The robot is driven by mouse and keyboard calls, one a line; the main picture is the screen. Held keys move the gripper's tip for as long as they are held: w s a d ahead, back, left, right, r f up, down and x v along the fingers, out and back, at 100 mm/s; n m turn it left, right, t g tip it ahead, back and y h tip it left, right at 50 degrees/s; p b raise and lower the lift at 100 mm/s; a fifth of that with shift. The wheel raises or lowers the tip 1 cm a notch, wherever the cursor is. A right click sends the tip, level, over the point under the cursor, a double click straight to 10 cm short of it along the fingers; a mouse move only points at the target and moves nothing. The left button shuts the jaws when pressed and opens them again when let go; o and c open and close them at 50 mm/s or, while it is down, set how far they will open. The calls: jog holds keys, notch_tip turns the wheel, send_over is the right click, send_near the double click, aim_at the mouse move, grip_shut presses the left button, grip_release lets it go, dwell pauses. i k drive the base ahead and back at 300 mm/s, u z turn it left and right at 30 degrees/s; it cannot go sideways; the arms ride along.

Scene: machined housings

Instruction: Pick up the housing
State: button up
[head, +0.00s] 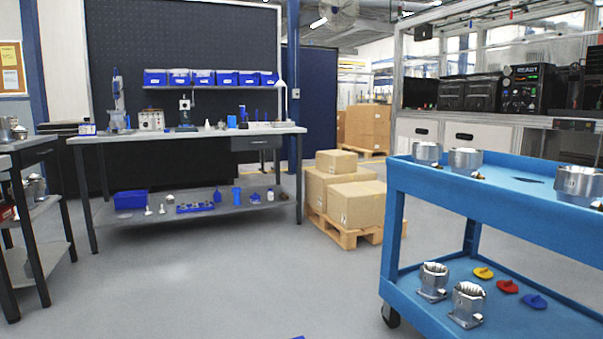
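Several silvery metal housings are on the blue cart (432,183) at the right. On its top shelf, one housing (427,152) stands at the left corner, a second housing (464,160) is just right of it, and a larger-looking housing (578,184) is near the right edge of the picture. On the lower shelf stand two more, a housing (433,280) and a nearer housing (467,304), both with ribbed openings facing up. Small brass-coloured parts show by the top-shelf housings. My gripper is not in view.
Yellow (484,273), red (507,286) and blue (535,302) pieces lie on the cart's lower shelf. Cardboard boxes (355,204) stand on a pallet behind. A workbench (190,136) is at the back left, a dark table (30,143) at far left.

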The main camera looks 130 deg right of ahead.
aim_at(582, 187)
jog(key=u, duration=5.85)
jog(key=k, duration=0.6)
jog(key=u, duration=0.6)
jog(key=i, duration=1.55)
jog(key=z, duration=0.65)
